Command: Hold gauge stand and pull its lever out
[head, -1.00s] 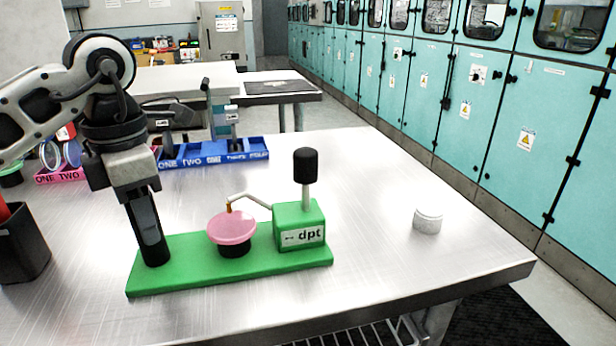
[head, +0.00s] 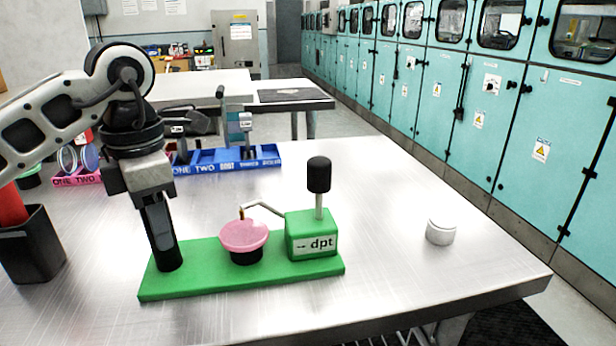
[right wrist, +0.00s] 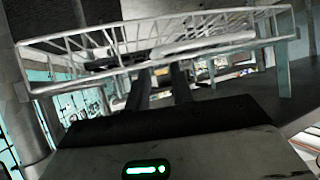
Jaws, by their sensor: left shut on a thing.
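The gauge stand has a long green base (head: 205,282) lying on the metal table. At its right end is a green block labelled "dpt" (head: 312,236). The lever (head: 318,178), a pale rod with a black knob, stands upright on the block. A pink cup on a black foot (head: 244,236) sits mid-base, with a thin bent arm reaching from the block to it. My left gripper (head: 167,258) points down at the base's left end, shut on the stand; its fingers hide the gripped part. My right gripper (right wrist: 160,88) shows only in the right wrist view, fingers apart and empty.
A white round cap (head: 440,231) lies to the right on the table (head: 400,285). A blue labelled tray (head: 225,160) and a pink tray (head: 80,180) are behind, and a black bin (head: 32,245) is at left. A wire rack (right wrist: 150,45) is before my right gripper.

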